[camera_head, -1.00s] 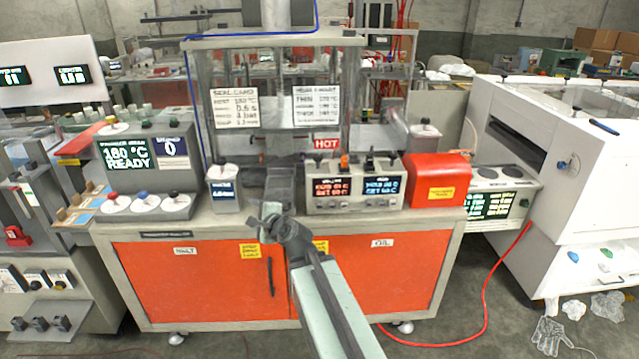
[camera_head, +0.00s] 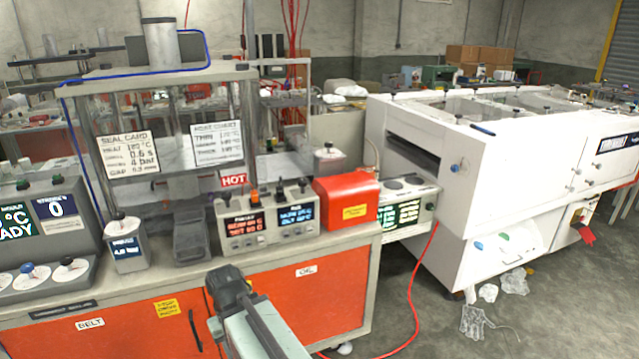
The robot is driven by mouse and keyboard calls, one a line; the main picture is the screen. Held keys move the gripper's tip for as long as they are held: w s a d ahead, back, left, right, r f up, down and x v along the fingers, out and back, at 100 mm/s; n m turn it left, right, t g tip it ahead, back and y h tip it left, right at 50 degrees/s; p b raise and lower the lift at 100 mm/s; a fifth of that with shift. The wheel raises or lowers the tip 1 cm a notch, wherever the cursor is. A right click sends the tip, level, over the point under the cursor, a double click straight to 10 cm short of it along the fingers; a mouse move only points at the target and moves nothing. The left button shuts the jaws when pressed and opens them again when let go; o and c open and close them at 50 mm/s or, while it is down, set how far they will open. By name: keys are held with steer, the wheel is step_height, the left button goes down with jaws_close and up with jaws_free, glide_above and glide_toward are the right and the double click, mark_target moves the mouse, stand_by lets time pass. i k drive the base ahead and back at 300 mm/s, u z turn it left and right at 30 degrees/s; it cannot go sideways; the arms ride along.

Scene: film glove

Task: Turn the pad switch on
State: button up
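A grey control box (camera_head: 265,228) stands on the front of the bench, with two small displays. The left display (camera_head: 245,224) shows red-orange text and the right display (camera_head: 297,215) shows blue text. The labels above them are too small to read surely, so I cannot tell which switch is the pad one. Small dark switches or knobs (camera_head: 281,189) and an orange one (camera_head: 253,194) rise from the box's top edge. My gripper (camera_head: 232,288) is in front of the bench, below and apart from the box. Its fingers are not clear, and nothing is seen in it.
A red-orange cover (camera_head: 346,197) sits right of the box. A small grey canister (camera_head: 125,245) stands left, by the press frame with a red HOT sign (camera_head: 234,181). A large white machine (camera_head: 490,150) stands right. A red hose (camera_head: 411,305) crosses the floor.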

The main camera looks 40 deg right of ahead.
mark_target(302, 182)
steer(key=z, duration=2.35)
steer(key=k, duration=1.1)
steer(key=u, duration=2.05)
steer(key=i, duration=1.05)
